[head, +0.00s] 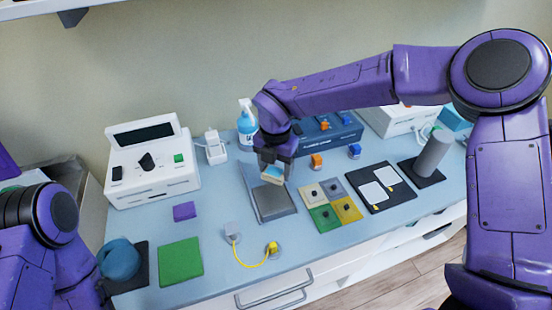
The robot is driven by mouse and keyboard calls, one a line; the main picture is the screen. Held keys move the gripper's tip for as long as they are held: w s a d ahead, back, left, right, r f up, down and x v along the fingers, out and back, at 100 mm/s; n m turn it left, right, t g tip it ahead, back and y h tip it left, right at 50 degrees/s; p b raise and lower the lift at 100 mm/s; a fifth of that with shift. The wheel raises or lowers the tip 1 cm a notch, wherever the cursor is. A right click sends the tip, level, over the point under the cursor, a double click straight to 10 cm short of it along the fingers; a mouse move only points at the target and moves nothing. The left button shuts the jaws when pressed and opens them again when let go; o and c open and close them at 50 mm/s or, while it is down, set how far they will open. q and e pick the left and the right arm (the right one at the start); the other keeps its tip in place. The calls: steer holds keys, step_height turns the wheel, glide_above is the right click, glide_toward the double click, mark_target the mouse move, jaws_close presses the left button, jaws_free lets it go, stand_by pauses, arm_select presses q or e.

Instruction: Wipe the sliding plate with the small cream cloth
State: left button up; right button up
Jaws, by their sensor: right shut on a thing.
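The sliding plate (274,203) is a dark grey board with a lighter grey surface, lying on the blue bench top near the middle of the head view. My right gripper (272,172) points down over the back part of the plate. It is shut on the small cream cloth (271,177), which shows as a pale patch between and below the fingers. The gripper hides part of the cloth and the plate's back edge. I cannot tell whether the cloth touches the plate. My left arm is at the left edge, and its gripper is not in view.
A white device (151,160) stands back left, with a spray bottle (247,125) behind my right gripper. Coloured tiles (325,215) and a black board (381,205) lie right of the plate. A yellow cable (245,262) lies in front; a green mat (181,262) lies front left.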

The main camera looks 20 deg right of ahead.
steer(key=shift+r+p, duration=0.4)
steer(key=shift+r, duration=0.35)
